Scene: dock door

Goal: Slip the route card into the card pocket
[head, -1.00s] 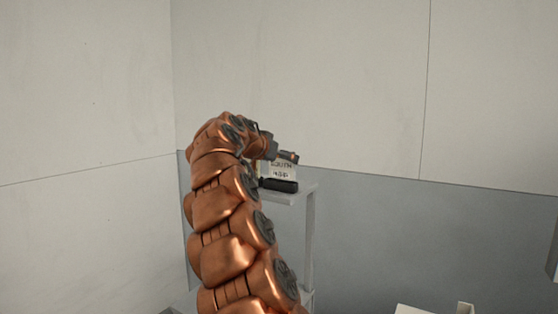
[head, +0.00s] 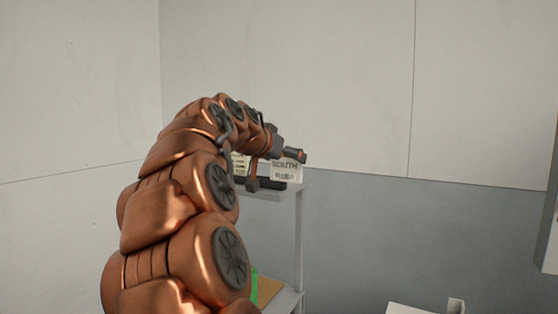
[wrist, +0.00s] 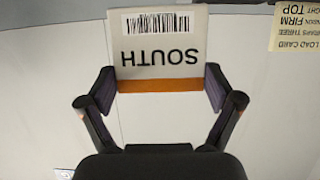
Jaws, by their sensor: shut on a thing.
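The route card (wrist: 160,50) is white with the word SOUTH, a barcode and an orange strip. It shows upside down in the wrist view. My gripper (wrist: 160,88) is shut on the card, one dark finger at each side of the orange strip. I cannot make out the card pocket in either view.
A load card (wrist: 294,28) shows in the wrist view. A grey panel (head: 552,225) stands at the right edge. A white object (head: 415,309) is low at right.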

